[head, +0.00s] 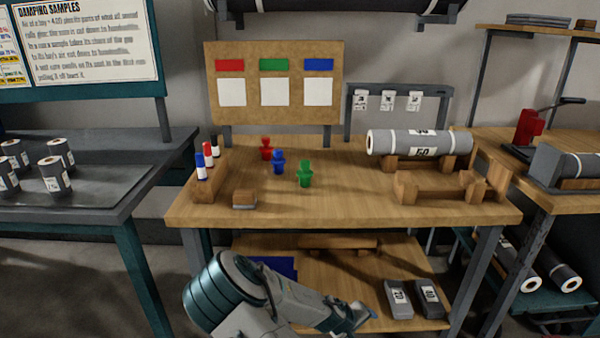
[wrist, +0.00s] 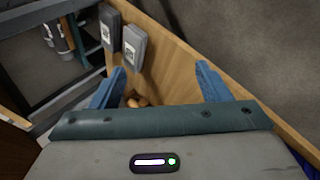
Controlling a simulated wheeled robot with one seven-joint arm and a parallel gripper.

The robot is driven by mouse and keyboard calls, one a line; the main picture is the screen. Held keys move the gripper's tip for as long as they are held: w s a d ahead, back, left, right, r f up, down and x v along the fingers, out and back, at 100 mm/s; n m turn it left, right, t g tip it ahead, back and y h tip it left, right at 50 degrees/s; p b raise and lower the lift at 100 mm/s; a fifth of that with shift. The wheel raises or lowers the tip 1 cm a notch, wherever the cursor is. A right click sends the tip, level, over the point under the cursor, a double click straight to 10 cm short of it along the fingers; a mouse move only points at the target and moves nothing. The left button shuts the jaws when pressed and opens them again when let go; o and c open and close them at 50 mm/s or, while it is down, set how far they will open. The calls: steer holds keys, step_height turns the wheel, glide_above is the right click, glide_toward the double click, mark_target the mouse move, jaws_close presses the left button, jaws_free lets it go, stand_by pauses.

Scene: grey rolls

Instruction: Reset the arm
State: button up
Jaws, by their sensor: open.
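My arm reaches across the bottom middle of the head view, in front of the wooden workbench (head: 345,205). My gripper (head: 362,317) is at its right end, low and near the bench's lower shelf (head: 355,295). In the wrist view my gripper (wrist: 158,80) shows two blue fingers spread wide apart with nothing between them. Below and beyond them are the wooden shelf surface and two grey labelled blocks (wrist: 122,36). Whether the fingers touch the shelf cannot be told.
The grey blocks also show on the lower shelf (head: 412,298). On the bench top are red, blue and green figures (head: 279,162), a marker holder (head: 207,187), an eraser (head: 245,199) and a grey roll (head: 418,142) on a wooden cradle. A left table (head: 110,190) holds several small rolls.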

steer(key=s+r+m+y+p, duration=0.1)
steer(key=s+r+p, duration=0.6)
steer(key=r, duration=1)
steer(key=s+a+r+m+g+y+p, duration=0.1)
steer(key=s+r+p, duration=0.6)
steer(key=r, duration=1.1)
steer(key=s+a+r+m+g+y+p, duration=0.1)
steer(key=s+r+m+y+p, duration=0.2)
steer(key=r, duration=1.5)
steer(key=s+y+p, duration=0.1)
steer(key=s+p, duration=0.2)
steer(key=s, duration=0.4)
steer(key=shift+s+a+y+p, duration=0.15)
steer(key=shift+s+y+p, duration=0.15)
steer(key=shift+y+p, duration=0.1)
